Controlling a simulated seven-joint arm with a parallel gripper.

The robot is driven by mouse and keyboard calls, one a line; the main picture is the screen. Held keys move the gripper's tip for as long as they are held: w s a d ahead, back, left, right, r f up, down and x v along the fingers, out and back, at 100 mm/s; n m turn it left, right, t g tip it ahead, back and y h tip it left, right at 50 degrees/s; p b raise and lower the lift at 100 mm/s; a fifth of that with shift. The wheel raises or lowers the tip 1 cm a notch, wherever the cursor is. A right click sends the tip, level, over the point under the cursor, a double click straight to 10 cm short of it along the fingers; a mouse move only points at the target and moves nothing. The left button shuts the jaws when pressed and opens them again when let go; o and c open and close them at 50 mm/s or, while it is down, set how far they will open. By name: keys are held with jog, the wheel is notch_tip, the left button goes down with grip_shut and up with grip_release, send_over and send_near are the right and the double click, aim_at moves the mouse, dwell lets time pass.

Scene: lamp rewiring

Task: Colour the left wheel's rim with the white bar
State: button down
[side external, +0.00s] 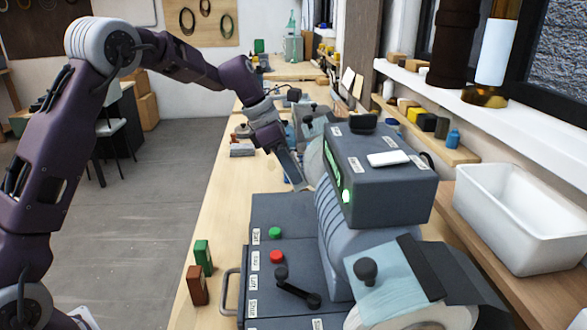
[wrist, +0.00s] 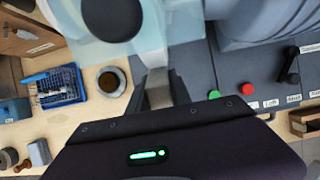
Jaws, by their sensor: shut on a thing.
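The grey two-wheeled bench machine (side external: 380,195) stands on the workbench. Its far wheel (side external: 314,165) shows as a pale disc edge, partly hidden by the housing. The near wheel (side external: 395,312) sits under a pale blue clear guard. My gripper (side external: 298,182) is angled down close beside the far wheel; I cannot tell whether it touches. In the wrist view my gripper (wrist: 158,95) is shut on a pale narrow piece (wrist: 158,88), probably the white bar, mostly hidden by the fingers. The far wheel's clear guard (wrist: 185,22) is just beyond the fingers.
A green bar (side external: 203,254) and a brown bar (side external: 197,286) stand at the bench's front edge. A control box with a green button (side external: 275,232), a red button (side external: 276,257) and a lever lies before the machine. A blue tray (wrist: 55,88) and a dark-filled cup (wrist: 110,81) are nearby.

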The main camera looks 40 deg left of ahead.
jog(key=shift+s+a+f, duration=0.4)
jog(key=shift+s+a, duration=0.2)
jog(key=shift+s+a+r, duration=0.9)
jog(key=shift+s+a, duration=0.05)
jog(key=shift+s, duration=0.05)
jog(key=s+a+f+m+g+y, duration=0.3)
jog(key=s+a+f+m, duration=0.6)
jog(key=m, duration=0.9)
jog(key=shift+s+a+f+g+y, duration=0.35)
jog(key=shift+s+f, duration=0.8)
jog(key=shift+s, duration=0.8)
